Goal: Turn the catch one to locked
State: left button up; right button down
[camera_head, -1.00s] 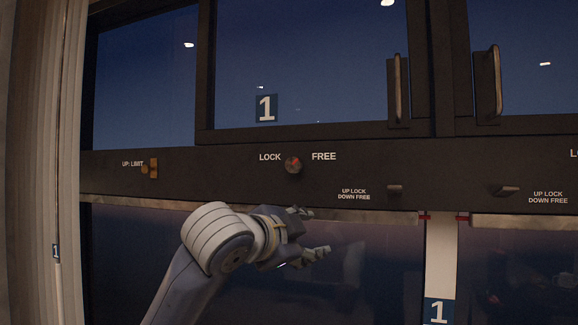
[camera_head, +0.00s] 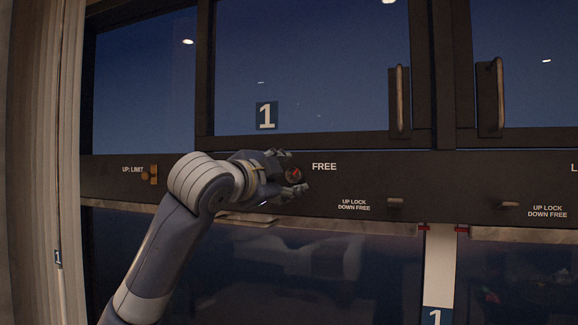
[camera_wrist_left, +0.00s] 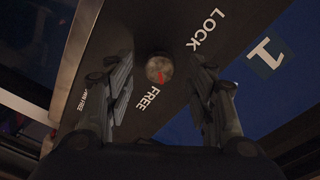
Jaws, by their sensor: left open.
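The catch (camera_head: 293,174) is a small round knob with a red mark on the dark rail below the window marked 1. In the left wrist view the knob (camera_wrist_left: 159,69) shows between my fingers, its red mark pointing toward the word FREE. My left gripper (camera_head: 293,172) is open, its fingertips above and below the knob in the head view. In the left wrist view my left gripper (camera_wrist_left: 160,92) has a finger on each side of the knob, with gaps visible. The LOCK label (camera_wrist_left: 207,30) is hidden by my gripper in the head view. My right gripper is not in view.
A small lever (camera_head: 395,203) marked UP LOCK, DOWN FREE sits to the right on the rail. A brass limit piece (camera_head: 151,174) sits to the left. Two window handles (camera_head: 400,98) stand out above the rail, to the right.

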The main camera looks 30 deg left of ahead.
pick_arm(q)
jog(key=shift+w+a, duration=0.1)
jog(key=shift+w, duration=0.9)
jog(key=shift+c, duration=0.2)
jog(key=c, duration=1)
